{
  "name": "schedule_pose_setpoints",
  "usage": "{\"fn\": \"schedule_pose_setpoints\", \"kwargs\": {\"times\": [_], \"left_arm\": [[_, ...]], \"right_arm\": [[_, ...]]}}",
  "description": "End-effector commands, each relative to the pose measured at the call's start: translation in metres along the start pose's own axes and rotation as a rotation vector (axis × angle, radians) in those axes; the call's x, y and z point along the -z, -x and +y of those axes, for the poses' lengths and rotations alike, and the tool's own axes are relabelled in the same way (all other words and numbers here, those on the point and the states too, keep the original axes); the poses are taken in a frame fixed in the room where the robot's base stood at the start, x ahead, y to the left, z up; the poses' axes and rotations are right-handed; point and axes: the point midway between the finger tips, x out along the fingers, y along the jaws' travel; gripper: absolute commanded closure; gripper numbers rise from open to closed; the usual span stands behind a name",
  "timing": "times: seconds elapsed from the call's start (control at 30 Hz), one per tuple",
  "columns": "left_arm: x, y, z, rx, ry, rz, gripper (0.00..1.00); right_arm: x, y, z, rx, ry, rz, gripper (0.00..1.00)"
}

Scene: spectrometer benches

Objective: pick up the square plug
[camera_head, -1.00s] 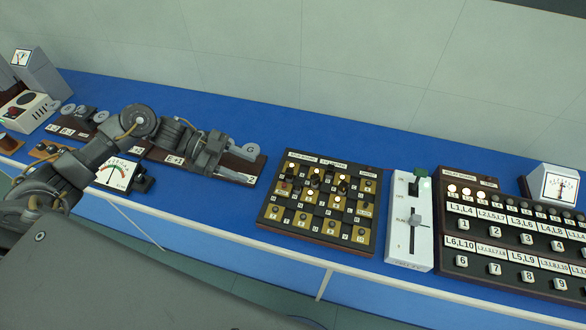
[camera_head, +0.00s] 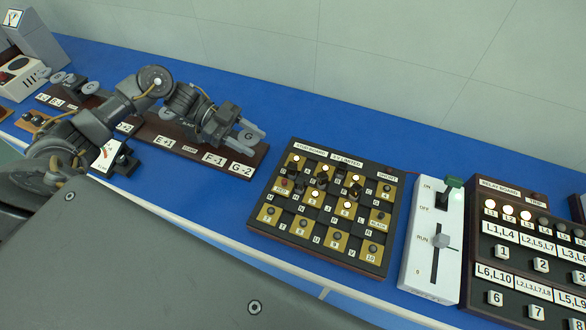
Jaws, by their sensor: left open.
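A dark plug board (camera_head: 318,254) with yellow and black squares lies on the blue bench at the middle right. Several small dark plugs stand in its upper rows, one of them near the board's middle (camera_head: 322,181). They are too small to tell which is square. My left gripper (camera_head: 259,138) is open and apart from the plug board, to its upper left, in front of the far end of a brown labelled board. My right gripper is not in view.
The brown board (camera_head: 190,152) carries labels such as E+1, F-1 and G-2. A white slider box (camera_head: 422,262) and a black relay board (camera_head: 515,262) stand right of the plug board. A small meter (camera_head: 108,156) is partly behind my left arm. Blue bench behind the plug board is clear.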

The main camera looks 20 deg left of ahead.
Motion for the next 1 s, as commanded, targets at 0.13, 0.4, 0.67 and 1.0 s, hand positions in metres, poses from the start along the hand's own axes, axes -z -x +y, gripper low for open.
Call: {"fn": "schedule_pose_setpoints", "kwargs": {"times": [0.13, 0.4, 0.67, 1.0], "left_arm": [[0.004, -0.025, 0.002, -0.005, 0.002, 0.005, 0.53], [0.001, -0.048, 0.001, 0.0, 0.001, 0.002, 0.53], [0.004, -0.067, 0.004, -0.002, 0.004, 0.005, 0.53], [-0.002, -0.1, 0.004, 0.001, 0.001, 0.001, 0.53]], "right_arm": [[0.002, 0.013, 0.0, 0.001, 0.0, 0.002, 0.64], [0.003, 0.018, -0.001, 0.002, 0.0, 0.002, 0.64], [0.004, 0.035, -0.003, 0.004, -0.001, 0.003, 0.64], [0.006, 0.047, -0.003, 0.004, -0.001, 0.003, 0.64]]}}
